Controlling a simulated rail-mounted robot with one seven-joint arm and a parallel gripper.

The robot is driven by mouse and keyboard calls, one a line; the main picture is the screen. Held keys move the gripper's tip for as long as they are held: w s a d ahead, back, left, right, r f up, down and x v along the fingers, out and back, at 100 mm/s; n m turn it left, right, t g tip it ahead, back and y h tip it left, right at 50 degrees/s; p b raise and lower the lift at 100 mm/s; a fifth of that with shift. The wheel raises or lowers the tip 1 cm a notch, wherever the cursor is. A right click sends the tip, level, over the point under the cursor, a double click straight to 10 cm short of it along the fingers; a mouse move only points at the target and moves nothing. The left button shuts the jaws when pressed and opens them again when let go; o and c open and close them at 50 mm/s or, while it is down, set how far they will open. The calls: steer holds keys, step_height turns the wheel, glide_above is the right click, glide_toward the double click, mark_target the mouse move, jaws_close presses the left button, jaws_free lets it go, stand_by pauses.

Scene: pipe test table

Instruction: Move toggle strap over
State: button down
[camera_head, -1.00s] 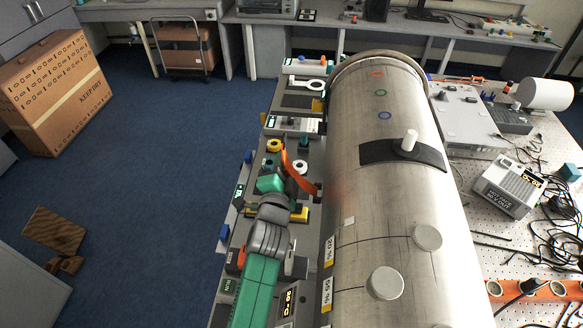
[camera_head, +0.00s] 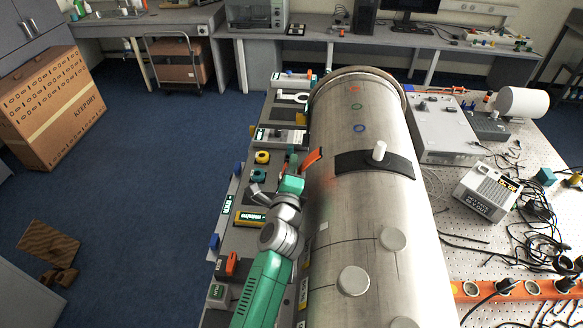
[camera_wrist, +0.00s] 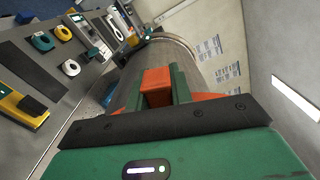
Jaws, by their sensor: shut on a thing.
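The large metal pipe (camera_head: 345,235) lies lengthwise along the table. A dark strap (camera_head: 350,163) with a white upright knob (camera_head: 379,151) lies across its top. An orange strap piece (camera_head: 313,158) stands at the pipe's left side, close to the dark strap's left end. My gripper (camera_head: 297,172) is beside the pipe's left flank. In the wrist view, the orange strap (camera_wrist: 157,84) sits between the green fingers, which are shut on it. Other orange parts show on both sides of the fingers. The strap's lower part is hidden.
The panel left of the pipe holds a yellow ring (camera_head: 262,157), a green ring (camera_head: 258,175) and other fittings. A grey instrument box (camera_head: 445,128), a white device (camera_head: 487,190) and loose cables crowd the right side.

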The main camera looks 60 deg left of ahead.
steer(key=shift+w+d, duration=0.1)
steer(key=shift+w, duration=0.05)
stand_by(0.3)
steer(key=c, duration=1.2)
jaws_free()
steer(key=shift+c, duration=0.2)
steer(key=v, duration=0.7)
steer(key=shift+s+d, duration=0.25)
steer(key=shift+d, duration=0.05)
